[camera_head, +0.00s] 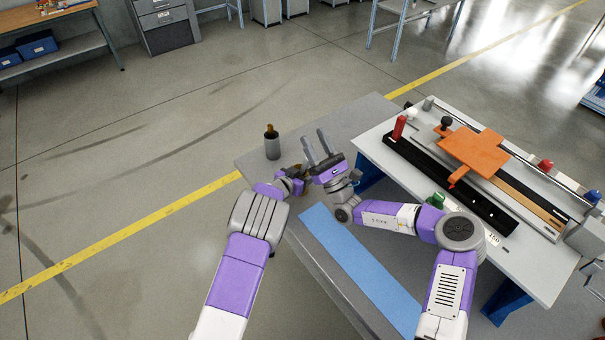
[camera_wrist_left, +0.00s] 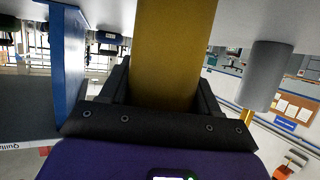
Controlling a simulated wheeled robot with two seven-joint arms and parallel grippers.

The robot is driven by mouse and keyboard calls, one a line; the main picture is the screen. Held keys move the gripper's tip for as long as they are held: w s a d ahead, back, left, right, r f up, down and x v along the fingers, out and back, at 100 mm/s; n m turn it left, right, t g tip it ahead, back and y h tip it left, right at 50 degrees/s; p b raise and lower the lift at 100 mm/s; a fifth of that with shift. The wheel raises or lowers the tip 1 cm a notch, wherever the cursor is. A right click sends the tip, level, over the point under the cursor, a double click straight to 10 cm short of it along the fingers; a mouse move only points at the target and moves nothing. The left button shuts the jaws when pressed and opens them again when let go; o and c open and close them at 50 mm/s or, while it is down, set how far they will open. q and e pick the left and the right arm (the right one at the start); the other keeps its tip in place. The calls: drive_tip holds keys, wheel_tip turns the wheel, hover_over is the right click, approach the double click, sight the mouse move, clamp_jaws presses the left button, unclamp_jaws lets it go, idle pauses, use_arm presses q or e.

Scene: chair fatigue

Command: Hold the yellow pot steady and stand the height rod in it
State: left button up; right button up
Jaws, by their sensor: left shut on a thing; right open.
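My left gripper (camera_head: 297,180) is shut on the yellow pot, whose yellow-brown side (camera_wrist_left: 175,55) fills the middle of the left wrist view between the two fingers. In the head view the pot is mostly hidden by my grippers. My right gripper (camera_head: 315,143) is open and empty, close beside the left one, its fingers pointing up. A grey cylinder also shows in the left wrist view (camera_wrist_left: 265,75). I cannot make out the height rod for certain.
The grey table (camera_head: 368,118) carries a blue mat (camera_head: 357,268) in front of the grippers. To the right, a white bench (camera_head: 535,258) holds a long fixture with an orange plate (camera_head: 472,152) and a red cylinder (camera_head: 399,127). The table's left corner is free around the grey cylinder.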

use_arm(q)
drive_tip(key=o, duration=1.2)
drive_tip(key=shift+s+r, duration=0.1)
drive_tip(key=v, duration=1.1)
drive_tip(key=shift+s+a+r, duration=0.15)
drive_tip(key=shift+s+a, duration=0.05)
drive_tip(key=shift+s, duration=0.1)
